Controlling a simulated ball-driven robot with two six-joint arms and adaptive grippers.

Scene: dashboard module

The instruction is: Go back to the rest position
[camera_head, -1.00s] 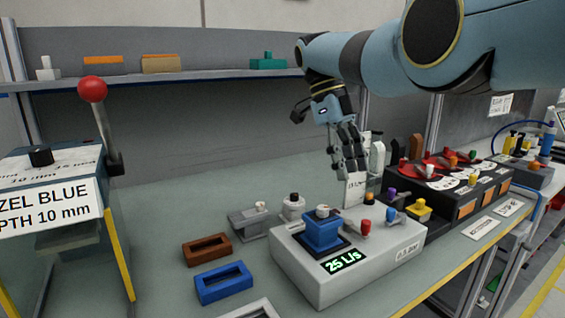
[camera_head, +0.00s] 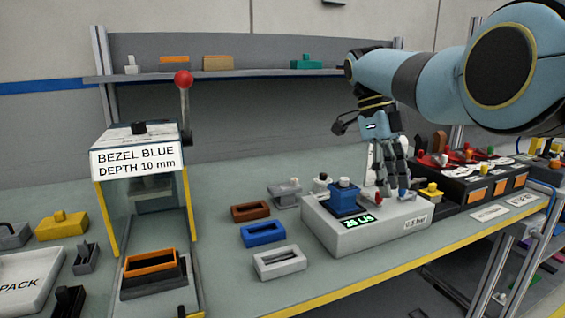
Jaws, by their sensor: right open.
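My right gripper (camera_head: 395,188) hangs from the blue arm at the right, pointing down. It is open, over the right part of the grey test box (camera_head: 375,236), and partly hides that box's knobs. I cannot tell whether it touches the box. The test box carries a blue block (camera_head: 343,201) and a green readout (camera_head: 358,220). My left gripper is not in view.
A press with a red-knobbed lever (camera_head: 184,80) and a "BEZEL BLUE" label stands at left. Brown, blue (camera_head: 262,233) and white (camera_head: 279,262) bezels lie between it and the test box. A black rack (camera_head: 470,182) stands at right. A shelf (camera_head: 240,74) runs behind.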

